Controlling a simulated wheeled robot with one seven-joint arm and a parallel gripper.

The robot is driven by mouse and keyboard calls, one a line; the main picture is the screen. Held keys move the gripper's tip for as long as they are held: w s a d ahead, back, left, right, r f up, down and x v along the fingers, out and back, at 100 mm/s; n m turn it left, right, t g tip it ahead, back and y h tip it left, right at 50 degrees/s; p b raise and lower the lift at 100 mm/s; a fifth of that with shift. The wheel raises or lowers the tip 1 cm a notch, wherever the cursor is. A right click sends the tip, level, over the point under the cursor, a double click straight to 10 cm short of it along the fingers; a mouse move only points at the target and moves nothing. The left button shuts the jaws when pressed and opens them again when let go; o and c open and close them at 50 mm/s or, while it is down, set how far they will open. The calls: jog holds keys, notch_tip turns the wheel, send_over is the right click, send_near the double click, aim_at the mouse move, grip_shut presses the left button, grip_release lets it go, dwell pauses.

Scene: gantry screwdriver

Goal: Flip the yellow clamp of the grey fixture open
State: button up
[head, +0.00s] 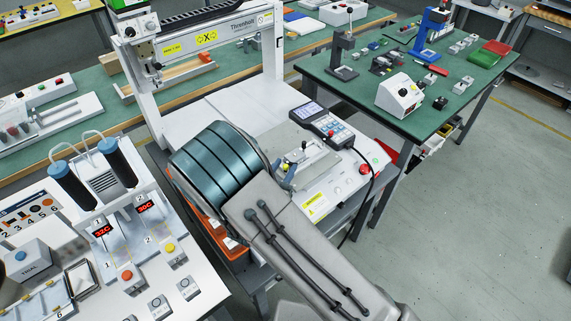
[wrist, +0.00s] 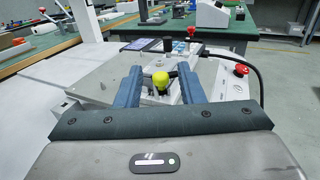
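The grey fixture (head: 318,163) is a flat plate block on the white gantry machine, partly hidden by my arm in the head view. In the wrist view its plate (wrist: 106,84) lies ahead of my gripper. The yellow clamp shows as a round yellow knob (wrist: 160,79) near the middle of the wrist view. My gripper (wrist: 160,70) is open, with one blue finger on each side of the knob. Gaps show on both sides, and I see no contact. Clamp metalwork behind the knob is only partly visible. In the head view, my fingertips (head: 286,172) sit at the fixture's left side.
A handheld control pendant (head: 321,124) lies behind the fixture, its cable running down the right side. A red emergency button (head: 364,169) stands on the machine's right edge. The white gantry frame (head: 279,45) rises behind. A station with blue cylinders (head: 117,160) is at left.

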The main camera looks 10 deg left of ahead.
jog(key=shift+x, duration=0.75)
grip_shut()
jog(key=shift+a+m+h, duration=0.1)
jog(key=shift+m+h, duration=0.2)
jog(key=shift+h, duration=0.2)
jog(key=shift+w+a+m+g+h+b, duration=0.1)
jog(key=shift+a+m+g+h+b, duration=0.3)
jog(key=shift+m+g+h, duration=0.95)
jog(key=shift+w+a+m+g+h+b, duration=0.15)
jog(key=shift+m+g+h+b, duration=0.65)
jog(key=shift+h, duration=0.9)
jog(key=shift+a+m+g+h+b, duration=0.25)
jog(key=shift+m+g+h+b, duration=0.15)
jog(key=shift+m+g+h, duration=0.95)
jog(key=shift+m+h, duration=0.3)
jog(key=shift+h, duration=0.1)
